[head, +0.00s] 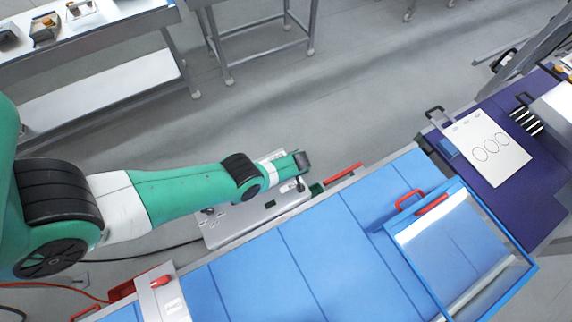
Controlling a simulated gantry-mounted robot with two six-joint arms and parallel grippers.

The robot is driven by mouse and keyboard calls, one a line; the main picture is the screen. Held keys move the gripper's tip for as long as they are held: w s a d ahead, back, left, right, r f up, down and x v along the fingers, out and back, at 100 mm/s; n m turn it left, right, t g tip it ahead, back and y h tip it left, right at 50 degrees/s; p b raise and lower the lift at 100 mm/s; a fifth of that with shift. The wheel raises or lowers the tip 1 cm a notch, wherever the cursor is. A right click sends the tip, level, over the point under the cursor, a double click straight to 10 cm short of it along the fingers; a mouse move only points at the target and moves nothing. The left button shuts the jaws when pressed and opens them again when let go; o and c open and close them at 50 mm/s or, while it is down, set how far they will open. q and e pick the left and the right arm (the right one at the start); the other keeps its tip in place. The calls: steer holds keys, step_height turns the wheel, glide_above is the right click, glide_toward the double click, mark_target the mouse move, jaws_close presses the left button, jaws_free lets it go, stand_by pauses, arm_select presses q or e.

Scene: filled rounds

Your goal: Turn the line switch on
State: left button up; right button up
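A light grey box (172,302) with a red lever (161,281) stands at the lower left edge of the blue work surface; it looks like the line switch. Whether the lever is on or off cannot be read. My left arm reaches in from the left, over the floor beside the blue surface. Its dark end, with the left gripper (302,166), is over a grey metal plate, well up and right of the red lever. The fingers are too small and hidden to tell open from shut. My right gripper is not in view.
The blue surface (300,265) is mostly clear. A blue-framed clear panel with a red handle (410,198) lies at its right. A white board with three circles (490,150) is on the purple surface. The grey metal plate (250,215) lies under my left arm.

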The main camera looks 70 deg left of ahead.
arm_select(q)
jaws_close()
steer(key=shift+r+m+p, duration=0.1)
steer(key=shift+m+p, duration=0.25)
steer(key=shift+m, duration=0.05)
steer(key=m+t+p, duration=0.1)
steer(key=m, duration=0.1)
steer(key=shift+m, duration=0.4)
steer(key=m+t+h+p, duration=0.1)
steer(key=m+t, duration=0.1)
steer(key=m, duration=0.3)
steer(key=shift+p, duration=0.4)
steer(key=m+t, duration=0.1)
steer(key=m, duration=0.2)
steer(key=shift+h, duration=0.3)
steer(key=shift+m+t+h, duration=0.3)
steer(key=shift+m, duration=0.7)
steer(key=shift+m+h+b, duration=0.8)
steer(key=shift+m+b, duration=0.05)
steer(key=shift+m, duration=1.35)
